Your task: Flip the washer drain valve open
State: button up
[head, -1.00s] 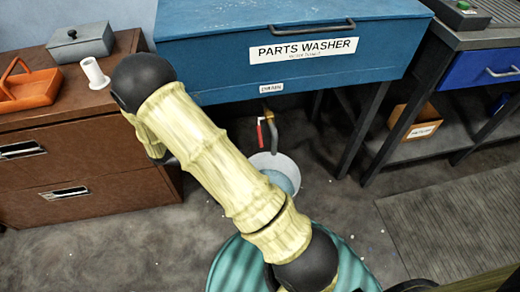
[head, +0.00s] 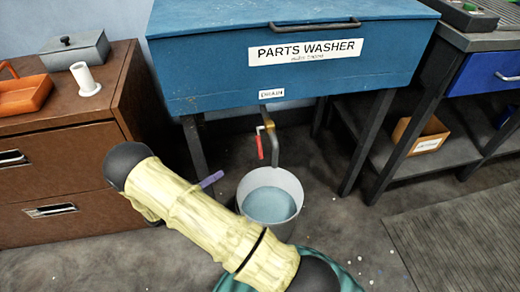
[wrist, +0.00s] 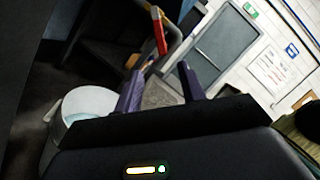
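The drain valve has a red lever handle (head: 260,147) hanging down beside the pipe (head: 273,145) under the blue parts washer (head: 200,60), below the DRAIN label (head: 271,92). In the wrist view the red handle (wrist: 160,35) shows above and beyond the gap between my fingertips. My gripper (wrist: 160,70) is open and empty, its two purple fingers apart. In the head view one purple finger (head: 211,180) sticks out past my arm, left of and lower than the handle. The fingers do not appear to touch the handle. The rest of the gripper is hidden behind my arm.
A white bucket (head: 270,174) with bluish liquid stands under the pipe; it also shows at left in the wrist view (wrist: 75,105). A washer leg (head: 195,148) stands just left of the finger. A brown cabinet (head: 60,150) is at left, a workbench (head: 470,40) at right.

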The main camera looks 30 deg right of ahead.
aim_at(260, 149)
jog(key=b+x, duration=0.4)
jog(key=x, duration=1.2)
jog(key=shift+s+d+b, duration=0.15)
jog(key=shift+b, duration=0.2)
jog(key=shift+c, duration=0.4)
grip_shut()
